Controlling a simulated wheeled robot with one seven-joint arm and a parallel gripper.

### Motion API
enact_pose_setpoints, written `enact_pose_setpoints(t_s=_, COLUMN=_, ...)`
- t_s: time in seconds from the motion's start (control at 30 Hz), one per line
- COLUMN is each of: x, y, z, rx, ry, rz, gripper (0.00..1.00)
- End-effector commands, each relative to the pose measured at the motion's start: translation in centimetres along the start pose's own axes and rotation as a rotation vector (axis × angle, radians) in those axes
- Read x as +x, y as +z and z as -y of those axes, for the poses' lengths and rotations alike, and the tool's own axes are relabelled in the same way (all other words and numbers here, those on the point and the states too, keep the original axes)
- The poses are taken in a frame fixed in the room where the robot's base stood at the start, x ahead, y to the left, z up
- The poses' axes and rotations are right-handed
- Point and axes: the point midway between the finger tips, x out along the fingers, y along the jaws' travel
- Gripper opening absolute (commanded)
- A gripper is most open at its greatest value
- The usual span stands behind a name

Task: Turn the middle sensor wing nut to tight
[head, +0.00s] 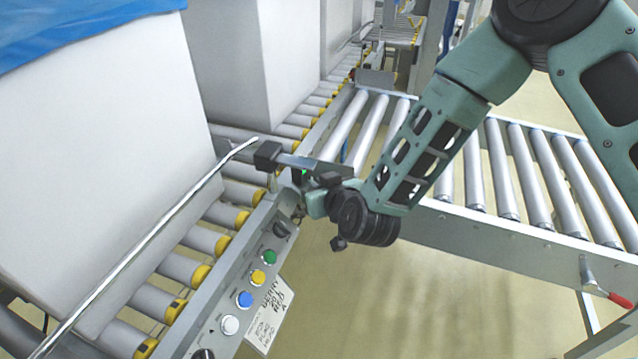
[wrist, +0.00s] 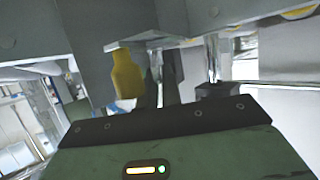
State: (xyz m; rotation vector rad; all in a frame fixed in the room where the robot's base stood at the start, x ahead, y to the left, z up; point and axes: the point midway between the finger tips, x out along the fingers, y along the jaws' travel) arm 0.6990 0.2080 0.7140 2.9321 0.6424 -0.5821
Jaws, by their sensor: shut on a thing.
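A small green light shows beside the bracket. A yellow part (wrist: 126,75) hangs just left of the fingers in the wrist view.
A black block (head: 267,155) on the bracket carries a long pale rod toward the lower left. Large white boxes (head: 95,135) stand on the rollers. A button panel (head: 240,290) lies below, with a handwritten tag. Another roller conveyor (head: 510,170) runs close behind my arm.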

Motion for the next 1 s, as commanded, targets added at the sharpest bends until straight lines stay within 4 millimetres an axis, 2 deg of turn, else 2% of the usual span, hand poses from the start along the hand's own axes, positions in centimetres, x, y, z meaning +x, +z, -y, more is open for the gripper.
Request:
enact_pose_setpoints(t_s=0.03, x=-0.1, y=-0.17, z=0.46, rx=0.013, ry=0.035, rz=-0.002, gripper=0.0)
enact_pose_setpoints(t_s=0.7, x=0.23, y=-0.37, z=1.15, rx=0.259, ry=0.619, rz=-0.001, gripper=0.0)
enact_pose_setpoints(t_s=1.0, x=0.48, y=-0.29, z=1.22, rx=0.341, ry=0.819, rz=0.001, gripper=0.0)
